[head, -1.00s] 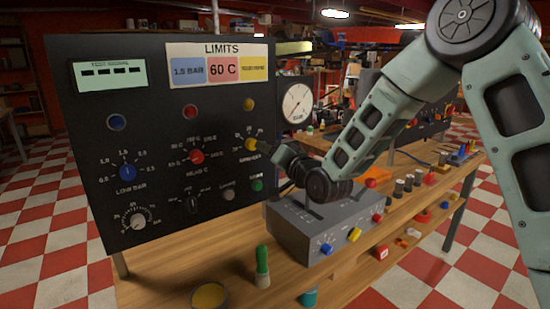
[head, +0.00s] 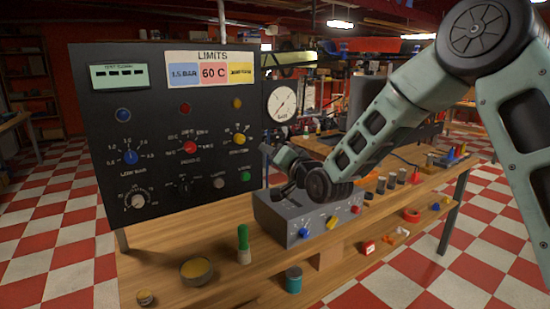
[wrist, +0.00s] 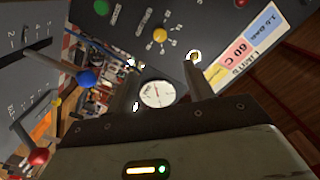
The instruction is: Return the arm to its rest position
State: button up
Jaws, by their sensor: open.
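My arm reaches in from the right in the head view. My gripper (head: 272,156) is at the arm's far end, above the grey control box (head: 285,222) and in front of the black panel's lower right part. In the head view its fingers are small and partly hidden by my wrist. In the wrist view my gripper (wrist: 164,72) is open, with nothing seen between its fingers. The yellow knob (wrist: 160,35) and the round gauge (wrist: 157,94) show beyond it.
The black panel (head: 100,100) stands on the wooden bench (head: 160,260). Levers with a blue ball (wrist: 86,78) and a red ball (wrist: 38,156) rise close to my gripper.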

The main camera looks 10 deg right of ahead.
jog(key=s+a+f+n+g, duration=0.3)
jog(key=s+a+g, duration=0.15)
jog(key=s, duration=0.45)
jog(key=s+a+f+n+g, duration=0.3)
jog(key=s+a+n+g, duration=0.15)
jog(key=s, duration=0.45)
jog(key=s+d+f+n+g+h, duration=0.1)
jog(key=s+g, duration=0.3)
jog(key=s, duration=0.9)
jog(key=s+d+f+n+g+h, duration=0.2)
jog(key=s+d+n+g+h, duration=0.2)
jog(key=s, duration=1)
jog(key=shift+s+d+f, duration=0.25)
jog(key=shift+d, duration=0.1)
